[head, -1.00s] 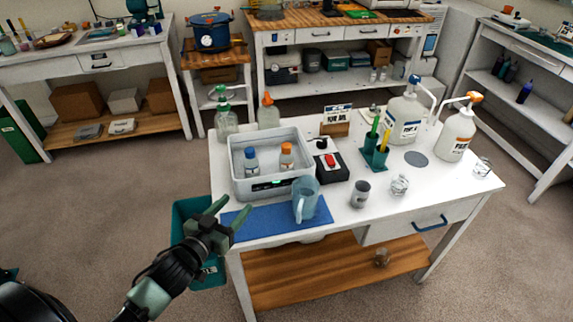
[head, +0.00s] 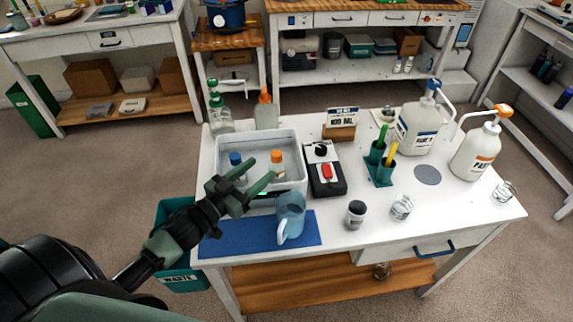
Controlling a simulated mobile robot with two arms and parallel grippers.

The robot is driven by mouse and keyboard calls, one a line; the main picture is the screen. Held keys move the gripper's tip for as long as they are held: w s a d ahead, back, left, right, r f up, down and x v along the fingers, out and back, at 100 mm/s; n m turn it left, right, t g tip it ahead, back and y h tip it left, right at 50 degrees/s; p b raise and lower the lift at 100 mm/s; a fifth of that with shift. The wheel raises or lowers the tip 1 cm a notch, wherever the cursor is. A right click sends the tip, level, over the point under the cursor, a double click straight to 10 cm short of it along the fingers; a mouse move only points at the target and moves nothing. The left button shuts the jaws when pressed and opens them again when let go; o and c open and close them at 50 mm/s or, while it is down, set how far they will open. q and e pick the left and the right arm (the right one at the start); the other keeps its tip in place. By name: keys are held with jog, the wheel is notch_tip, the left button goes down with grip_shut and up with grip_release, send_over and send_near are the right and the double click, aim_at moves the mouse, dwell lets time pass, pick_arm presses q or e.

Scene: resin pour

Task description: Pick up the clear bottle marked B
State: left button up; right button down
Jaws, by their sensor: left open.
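Two small bottles stand in a white rectangular tub on the table: one with an orange cap (head: 277,157) and one with a blue cap (head: 235,159). Their letters are too small to read, so I cannot tell which is marked B. The tub (head: 299,143) has grey-white walls. My left gripper (head: 260,172) is open and empty, over the tub's front part. In the picture its fingers lie between the two bottles, overlapping the blue-capped one's lower part. I cannot tell its height above them. My right gripper is not in view.
A blue-grey pitcher (head: 290,216) stands on a blue mat (head: 222,238) in front of the tub. A black box with a red switch (head: 326,172) is right of it. Large pump jugs (head: 476,152) stand at the right.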

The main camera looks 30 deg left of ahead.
aim_at(273, 157)
pick_arm(q)
jog(key=p+x, duration=0.1)
jog(key=x, duration=0.5)
jog(key=shift+w+a+r+p, duration=0.1)
jog(key=shift+w+p, duration=0.2)
jog(key=shift+p, duration=0.05)
grip_shut()
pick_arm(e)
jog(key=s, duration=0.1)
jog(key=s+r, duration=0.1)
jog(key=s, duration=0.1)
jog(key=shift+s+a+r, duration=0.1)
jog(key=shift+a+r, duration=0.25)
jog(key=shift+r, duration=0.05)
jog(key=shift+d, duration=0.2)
